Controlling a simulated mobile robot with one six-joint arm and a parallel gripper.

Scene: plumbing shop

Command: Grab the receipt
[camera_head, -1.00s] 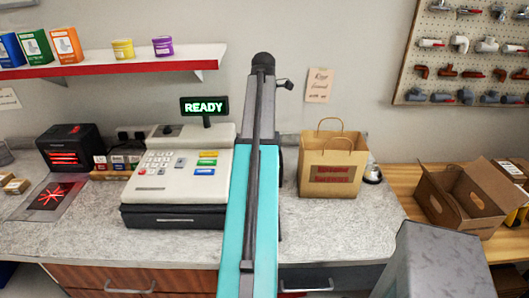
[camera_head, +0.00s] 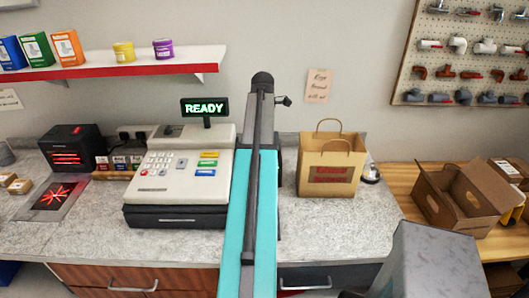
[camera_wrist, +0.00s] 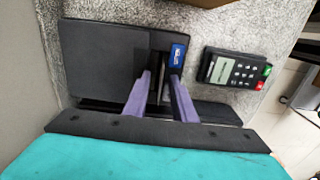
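I cannot make out a receipt for certain in either view. In the wrist view, my gripper (camera_wrist: 160,76) has two purple fingers with a narrow gap between them. They reach over a dark flat device (camera_wrist: 105,60) with a small blue label (camera_wrist: 178,52) near the right fingertip. A thin pale strip shows in the gap, but I cannot tell what it is. The cash register (camera_head: 180,175) stands on the counter in the head view, with its display (camera_head: 204,106) reading READY. My gripper's fingers do not show there.
A card terminal (camera_wrist: 235,70) lies right of the fingers in the wrist view. In the head view, a paper bag (camera_head: 331,165) stands on the counter (camera_head: 330,225), right of the register. An open cardboard box (camera_head: 455,200) is further right. A scanner (camera_head: 72,147) stands at left.

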